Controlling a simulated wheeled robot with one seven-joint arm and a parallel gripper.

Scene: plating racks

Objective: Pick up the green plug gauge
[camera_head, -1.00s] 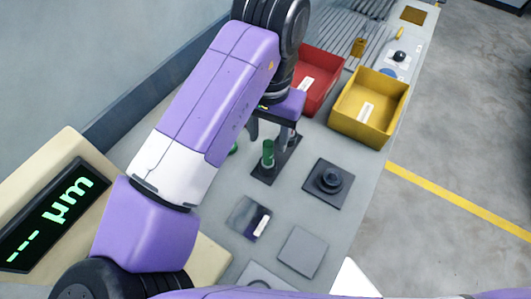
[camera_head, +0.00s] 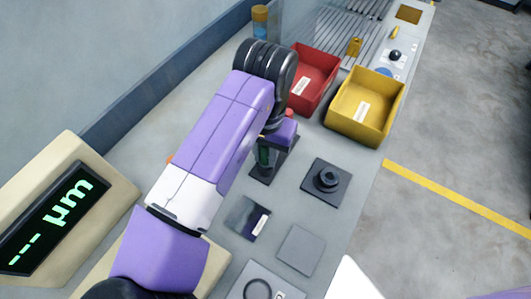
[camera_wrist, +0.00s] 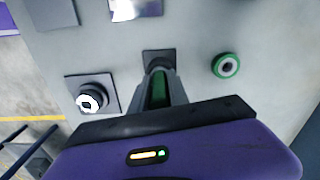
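The green plug gauge (camera_head: 265,156) stands upright on a dark base plate (camera_head: 262,175) on the bench. In the wrist view the green gauge (camera_wrist: 158,90) shows as a strip between my grey fingers, with the dark plate (camera_wrist: 155,55) beyond. My gripper (camera_head: 266,154) is lowered over the gauge, one finger on each side. In the wrist view my gripper (camera_wrist: 160,85) has its fingers close against the green, with no clear gap, and looks shut on it. The gauge's lower end is hidden.
A green ring (camera_wrist: 226,65) lies near in the wrist view. A black round part on a square plate (camera_head: 326,180) stands to the right. Red (camera_head: 314,78) and yellow (camera_head: 365,105) bins are behind. A display box (camera_head: 60,215) stands left. A flat grey square (camera_head: 300,250) lies in front.

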